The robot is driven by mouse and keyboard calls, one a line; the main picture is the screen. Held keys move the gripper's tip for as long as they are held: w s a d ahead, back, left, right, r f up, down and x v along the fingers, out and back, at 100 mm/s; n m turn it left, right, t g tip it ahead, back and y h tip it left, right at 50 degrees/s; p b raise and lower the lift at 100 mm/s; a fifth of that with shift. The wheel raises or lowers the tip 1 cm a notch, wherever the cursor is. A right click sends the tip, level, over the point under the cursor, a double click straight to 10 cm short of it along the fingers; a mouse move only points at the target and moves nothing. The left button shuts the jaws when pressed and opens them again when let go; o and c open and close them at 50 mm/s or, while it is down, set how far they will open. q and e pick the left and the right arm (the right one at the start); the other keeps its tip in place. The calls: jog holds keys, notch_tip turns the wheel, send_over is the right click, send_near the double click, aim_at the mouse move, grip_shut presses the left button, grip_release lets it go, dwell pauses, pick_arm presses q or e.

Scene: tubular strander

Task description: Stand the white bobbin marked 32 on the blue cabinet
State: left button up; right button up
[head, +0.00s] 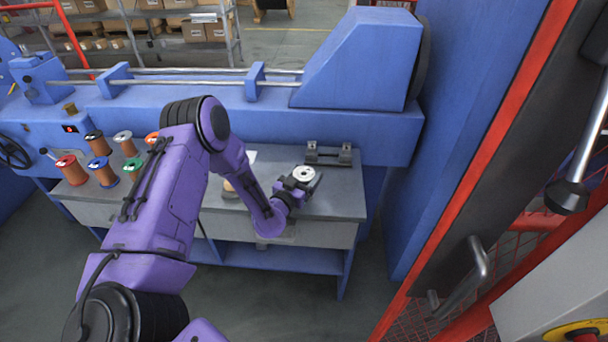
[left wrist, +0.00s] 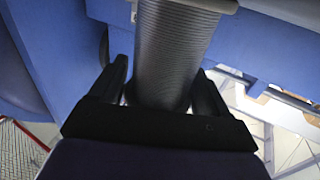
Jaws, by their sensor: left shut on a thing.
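A bobbin with a white top flange (head: 304,174) is in my left gripper (head: 300,184), over the right part of the grey bench. In the left wrist view its barrel, wound with grey wire (left wrist: 172,50), stands between the two black fingers, which are shut on it. The number on it cannot be read. A large blue sloped housing (head: 358,58) stands behind the bench, and a tall blue panel (head: 465,100) rises to its right; I cannot tell which is the blue cabinet. My right gripper is not in view.
Several bobbins, among them a red-topped one (head: 66,161) and a blue-topped one (head: 98,163), stand on the left of the bench (head: 345,200). A dark fixture (head: 328,153) sits behind my gripper. A red-framed door (head: 470,190) is at right.

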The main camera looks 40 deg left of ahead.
pick_arm(q)
jog(key=shift+r, duration=0.15)
jog(key=shift+d, duration=0.1)
jog(key=o, duration=1.6)
jog(key=shift+f, duration=0.2)
jog(key=shift+o, duration=0.2)
jog(key=shift+s+r, duration=0.1)
jog(key=shift+r, duration=0.3)
jog(key=s+d+b, duration=0.1)
jog(key=s+b, duration=0.1)
jog(key=s, duration=0.9)
jog(key=s+d+f+n+g, duration=0.1)
jog(key=s+d+f+g, duration=0.3)
jog(key=f, duration=0.3)
jog(key=s+d+f+n+g, duration=0.1)
jog(key=s+d+f+g, duration=0.15)
jog(key=s+f, duration=0.4)
jog(key=s+f+n+g, duration=0.1)
jog(key=s+f+g, duration=0.1)
jog(key=s, duration=0.3)
jog(key=s+d+f+n+g, duration=0.1)
jog(key=s+f+g, duration=0.1)
jog(key=s, duration=0.3)
jog(key=s+f+n+g+y, duration=0.1)
jog(key=s+f+g, duration=0.1)
jog(key=s+g, duration=0.2)
jog(key=shift+s+d+f, duration=0.25)
jog(key=shift+s+f, duration=0.15)
jog(key=shift+s, duration=0.4)
